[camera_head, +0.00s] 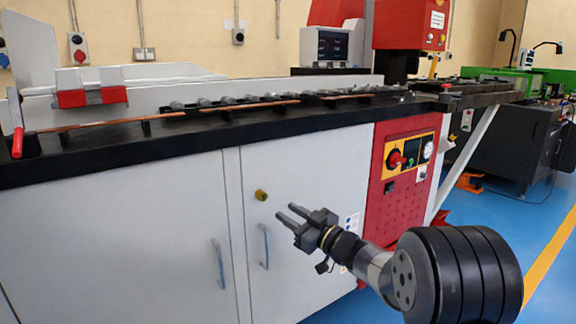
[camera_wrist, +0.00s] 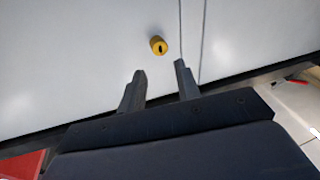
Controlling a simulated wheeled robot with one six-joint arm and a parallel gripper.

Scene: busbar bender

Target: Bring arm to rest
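My gripper (camera_head: 287,215) is in front of the white cabinet doors of the busbar bender, below the black worktop. Its two fingers are apart with nothing between them. In the wrist view the open fingers (camera_wrist: 161,72) point at the white door, with the round yellow lock (camera_wrist: 158,45) just beyond the fingertips. The same lock shows in the head view (camera_head: 261,195), left of and above the fingertips. I cannot tell the exact gap between the fingers and the door. My arm comes in from the lower right.
The black worktop (camera_head: 100,157) runs along the machine and carries a copper busbar (camera_head: 110,124). Two door handles (camera_head: 264,246) stick out near the gripper. A red control panel (camera_head: 405,170) stands to the right. Blue floor (camera_head: 530,215) is open at the right.

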